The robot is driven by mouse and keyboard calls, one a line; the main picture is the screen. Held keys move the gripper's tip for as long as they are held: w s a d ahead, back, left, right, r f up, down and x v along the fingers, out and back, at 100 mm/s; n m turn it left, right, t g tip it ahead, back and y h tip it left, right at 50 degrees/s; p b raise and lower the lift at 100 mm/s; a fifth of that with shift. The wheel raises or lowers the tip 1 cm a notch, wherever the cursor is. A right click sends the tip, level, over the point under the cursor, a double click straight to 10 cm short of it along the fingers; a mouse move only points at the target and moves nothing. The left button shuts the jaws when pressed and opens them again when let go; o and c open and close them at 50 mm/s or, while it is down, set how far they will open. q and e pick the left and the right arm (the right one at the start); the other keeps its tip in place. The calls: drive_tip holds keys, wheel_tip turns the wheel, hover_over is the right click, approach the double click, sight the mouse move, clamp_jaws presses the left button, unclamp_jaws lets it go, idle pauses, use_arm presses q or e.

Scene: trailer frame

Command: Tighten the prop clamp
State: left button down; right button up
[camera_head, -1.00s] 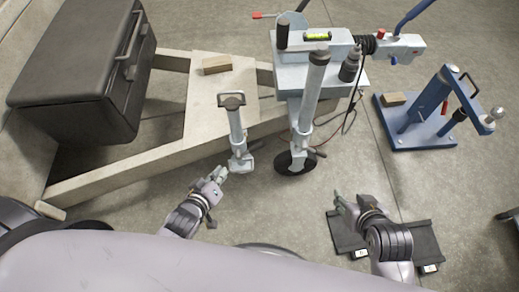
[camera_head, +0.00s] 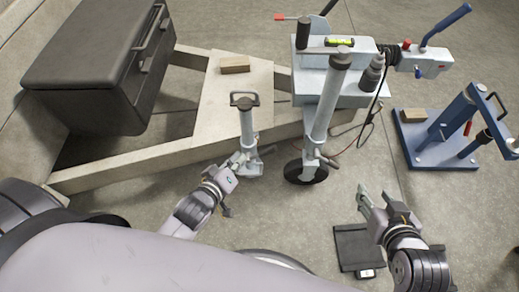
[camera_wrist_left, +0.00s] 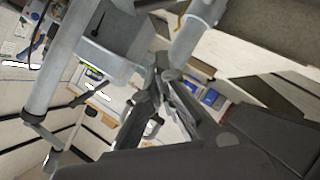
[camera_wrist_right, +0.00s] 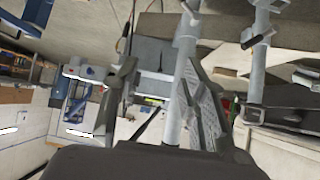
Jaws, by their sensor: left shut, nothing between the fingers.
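The prop (camera_head: 246,128) is a short pale grey tube with a dark loop handle on top, standing upright by the trailer beam. A clamp with a small lever (camera_head: 264,150) is low on it. My left gripper (camera_head: 236,164) is shut and empty at the prop's lower left, close to the clamp. In the left wrist view its fingertips (camera_wrist_left: 164,74) meet beside the tube (camera_wrist_left: 195,32) and lever (camera_wrist_left: 200,66); I cannot tell whether they touch. My right gripper (camera_head: 375,192) is open and empty, right of the jockey wheel. The right wrist view shows the prop (camera_wrist_right: 260,65) further right.
The jockey wheel post (camera_head: 322,110), with wheel (camera_head: 306,172) and side handle, stands just right of the prop. The trailer frame (camera_head: 130,165) runs behind, with a black box (camera_head: 95,75). A blue stand (camera_head: 440,140) is at right.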

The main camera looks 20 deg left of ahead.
sight(261, 152)
use_arm(q)
drive_tip(key=w+d+f+b, duration=0.3)
drive_tip(key=w+f, duration=0.3)
drive_tip(key=w, duration=0.3)
drive_tip(key=shift+d+f+b, duration=0.15)
drive_tip(key=shift+d+b, duration=0.1)
drive_tip(key=shift+b, duration=0.65)
use_arm(e)
drive_tip(key=w+a+r+t+y, duration=0.1)
drive_tip(key=a+r+t+y, duration=0.1)
drive_tip(key=r+t, duration=0.4)
drive_tip(key=w+a+r+t+y, duration=0.2)
drive_tip(key=r+t, duration=0.5)
drive_tip(key=r, duration=0.7)
drive_tip(key=shift+w+r+n, duration=0.2)
drive_tip(key=shift+w+n, duration=0.1)
